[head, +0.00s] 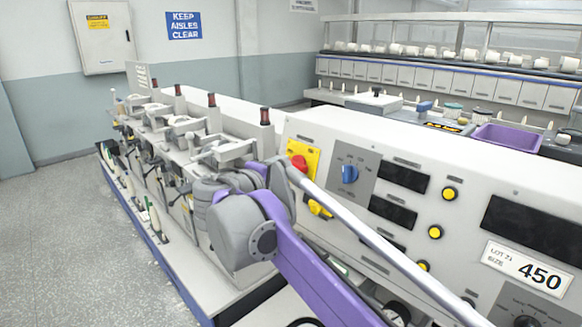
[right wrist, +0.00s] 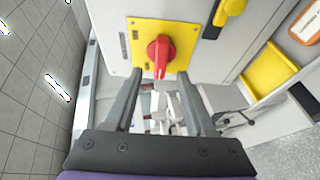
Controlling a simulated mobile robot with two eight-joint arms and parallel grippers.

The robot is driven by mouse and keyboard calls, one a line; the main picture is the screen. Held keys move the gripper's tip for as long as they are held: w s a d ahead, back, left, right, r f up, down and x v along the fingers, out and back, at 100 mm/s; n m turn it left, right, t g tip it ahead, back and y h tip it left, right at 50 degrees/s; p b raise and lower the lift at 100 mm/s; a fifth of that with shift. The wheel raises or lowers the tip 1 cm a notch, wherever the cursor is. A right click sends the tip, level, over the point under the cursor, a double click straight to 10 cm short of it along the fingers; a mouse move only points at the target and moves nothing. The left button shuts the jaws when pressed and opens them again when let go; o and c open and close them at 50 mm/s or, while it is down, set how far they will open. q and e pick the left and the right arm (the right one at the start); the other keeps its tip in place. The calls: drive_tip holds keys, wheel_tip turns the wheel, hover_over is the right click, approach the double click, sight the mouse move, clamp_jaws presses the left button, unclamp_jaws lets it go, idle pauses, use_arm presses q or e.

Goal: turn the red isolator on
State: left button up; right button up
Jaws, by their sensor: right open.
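The red isolator (right wrist: 160,52) is a rotary knob on a yellow plate (right wrist: 133,33) on the machine's light panel. In the right wrist view its handle runs up and down the picture. In the head view the red isolator (head: 299,163) shows just past my right wrist, which partly covers the plate. My right gripper (right wrist: 160,76) is open and empty, its two fingers pointing at the plate with the knob between and beyond their tips. I cannot tell the exact gap in depth. My left gripper is in neither view.
A blue selector (head: 349,174) on a grey plate sits right of the isolator, with dark displays and yellow buttons (head: 449,193) further right. A row of spinning units with dark red-topped posts (head: 265,115) stands left. The aisle floor (head: 50,240) is clear.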

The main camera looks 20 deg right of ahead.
sight(290, 166)
drive_tip(key=x, duration=0.6)
drive_tip(key=shift+w+d+f, duration=0.15)
drive_tip(key=shift+w+d, duration=0.05)
drive_tip(key=shift+w, duration=0.15)
drive_tip(key=shift+c, duration=0.2)
clamp_jaws()
